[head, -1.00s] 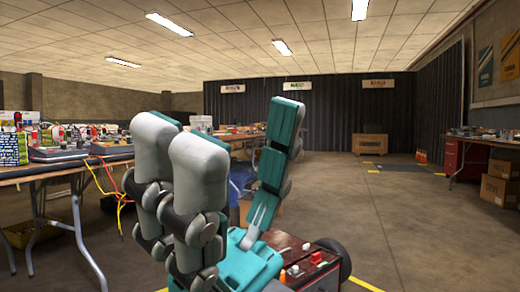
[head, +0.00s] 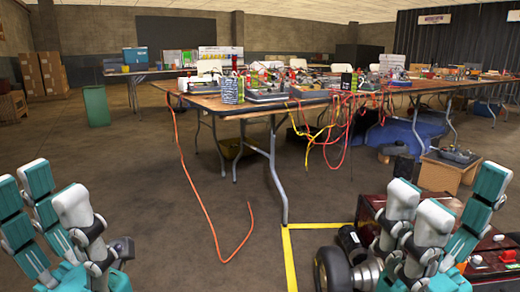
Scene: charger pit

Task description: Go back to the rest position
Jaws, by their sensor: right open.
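My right gripper (head: 445,215) is at the lower right of the head view. Its teal and pale grey fingers point up and stand apart, with nothing between them. It is in front of a dark red wheeled machine (head: 375,205) and hides part of it; I cannot tell whether they touch. My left gripper (head: 48,205) is at the lower left, over the bare floor. Its fingers also point up and are spread, with nothing seen between them. Both arms are mostly outside the picture.
A long wooden table (head: 205,104) with cluttered gear stands ahead. Red and yellow cables hang from it, and an orange cable (head: 205,210) trails on the floor. A cardboard box (head: 440,177) is at right, a green bin (head: 96,106) at left. The left floor is largely clear.

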